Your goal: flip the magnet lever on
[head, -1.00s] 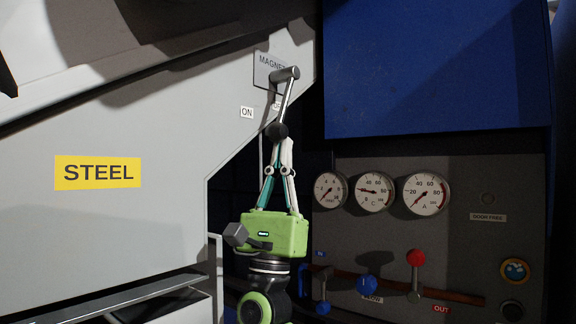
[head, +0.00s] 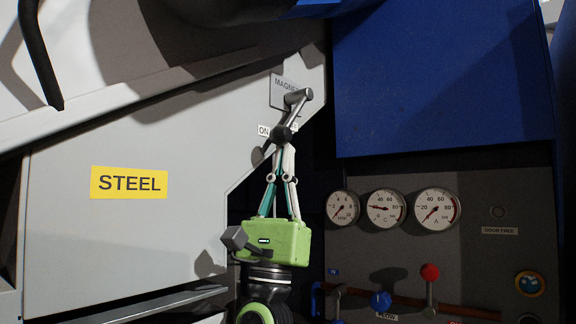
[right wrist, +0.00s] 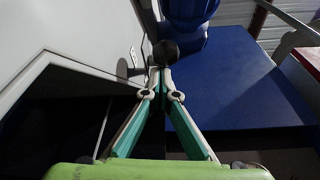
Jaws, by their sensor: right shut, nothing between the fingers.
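The magnet lever (head: 293,113) is a grey metal rod with a dark ball knob (head: 281,134) at its lower end. It hangs from a pivot under the MAGNET plate (head: 284,89) on the grey panel and leans down to the left. An ON label (head: 263,130) sits left of the knob; a second label is mostly hidden behind the lever. My right gripper (head: 282,147) is green with teal and white fingers. It is shut and empty, its tips at the knob from below. In the right wrist view the knob (right wrist: 165,53) is just past the fingertips. My left gripper is not in view.
The grey panel bears a yellow STEEL sign (head: 129,183). To the right is a control panel with several gauges (head: 387,208), a red-knobbed lever (head: 430,272) and a blue knob (head: 380,300). A large blue panel (head: 430,85) is above it.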

